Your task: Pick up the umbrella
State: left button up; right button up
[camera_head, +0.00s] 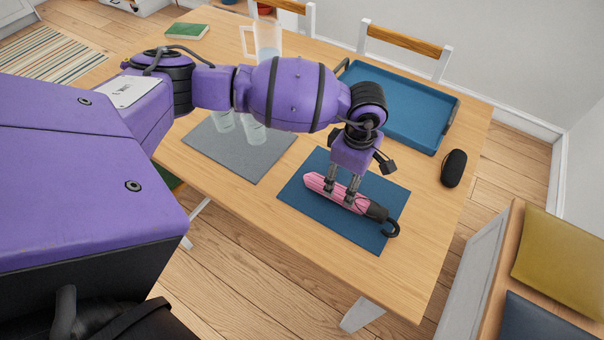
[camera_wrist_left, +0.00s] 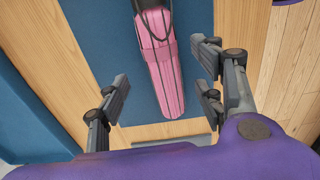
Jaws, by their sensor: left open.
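A folded pink umbrella (camera_head: 324,190) with a black hooked handle lies on a blue placemat (camera_head: 353,226) on the wooden table. The handle points to the lower right in the head view. My left gripper (camera_head: 342,194) is open right over the umbrella's pink body, pointing down. In the left wrist view the umbrella (camera_wrist_left: 163,75) runs between the spread fingers of the left gripper (camera_wrist_left: 165,98), apart from both. I cannot tell the exact height of the fingertips over the mat. My right gripper is not in view.
A blue tray (camera_head: 449,118) stands at the back of the table, and a black case (camera_head: 453,168) lies to its right. A grey placemat (camera_head: 258,168) with glasses (camera_head: 252,130) is to the left, with a clear pitcher (camera_head: 267,38) behind. A green book (camera_head: 187,31) lies far left.

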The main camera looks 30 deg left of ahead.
aim_at(346, 191)
pick_arm(q)
notch_tip(346, 191, down, 6)
jog(key=shift+f, duration=0.25)
jog(key=shift+c, duration=0.3)
jog(key=shift+r, duration=0.1)
jog(key=c, duration=1.5)
jog(key=shift+o, duration=0.2)
